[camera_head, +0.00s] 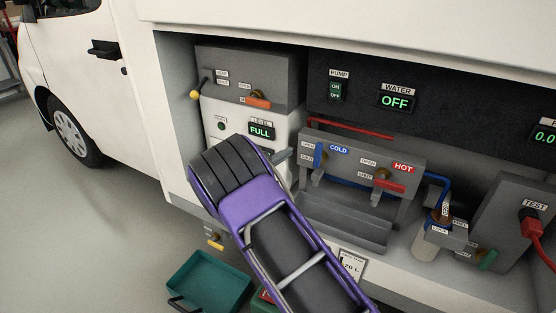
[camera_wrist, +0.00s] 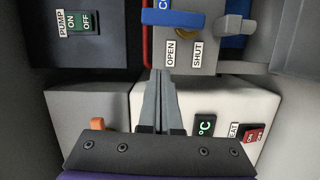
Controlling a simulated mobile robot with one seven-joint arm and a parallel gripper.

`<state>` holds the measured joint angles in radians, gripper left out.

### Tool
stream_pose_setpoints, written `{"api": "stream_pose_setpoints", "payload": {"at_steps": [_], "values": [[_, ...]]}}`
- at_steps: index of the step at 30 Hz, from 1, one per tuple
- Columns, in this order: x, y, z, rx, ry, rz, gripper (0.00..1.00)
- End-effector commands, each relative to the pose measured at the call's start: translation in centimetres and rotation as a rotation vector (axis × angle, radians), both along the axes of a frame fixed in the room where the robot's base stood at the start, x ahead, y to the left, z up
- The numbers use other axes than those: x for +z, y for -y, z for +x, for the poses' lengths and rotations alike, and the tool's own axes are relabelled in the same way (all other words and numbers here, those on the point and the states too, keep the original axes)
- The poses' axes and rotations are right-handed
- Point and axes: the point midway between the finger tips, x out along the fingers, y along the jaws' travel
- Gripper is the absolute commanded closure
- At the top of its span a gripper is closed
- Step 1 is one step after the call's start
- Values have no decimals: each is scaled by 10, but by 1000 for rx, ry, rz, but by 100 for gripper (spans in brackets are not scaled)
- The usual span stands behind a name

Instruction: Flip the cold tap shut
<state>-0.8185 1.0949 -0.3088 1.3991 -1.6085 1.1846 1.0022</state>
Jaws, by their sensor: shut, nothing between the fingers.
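The cold tap's blue lever (camera_head: 319,155) is on the grey tap panel (camera_head: 349,152), left of the COLD label. It stands about upright beside the OPEN and SHUT labels. In the wrist view the lever (camera_wrist: 172,18) lies across the top, its longer end toward the OPEN side of its brass pivot. My gripper (camera_head: 285,154) is shut and empty, just left of the panel. In the wrist view the closed fingertips (camera_wrist: 160,73) point toward the OPEN label, with a gap to the lever. Most of the fingers are hidden behind my wrist in the head view.
The red hot tap lever (camera_head: 391,186) is on the same panel, to the right. A red pipe (camera_head: 350,128) runs above the panel. The PUMP switch (camera_head: 336,91) and WATER display (camera_head: 396,101) are higher up. A teal crate (camera_head: 210,282) stands on the floor.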

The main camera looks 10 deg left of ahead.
Motion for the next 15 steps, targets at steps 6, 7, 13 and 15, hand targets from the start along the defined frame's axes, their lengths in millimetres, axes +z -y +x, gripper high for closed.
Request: {"api": "stream_pose_setpoints", "payload": {"at_steps": [6, 7, 13, 15], "values": [[0, 30, 30, -3, -2, -1, 100], [0, 33, 28, -2, -2, -1, 100], [-2, 53, 19, 0, -1, 0, 100], [-3, 57, 17, 0, -1, 0, 100]]}}
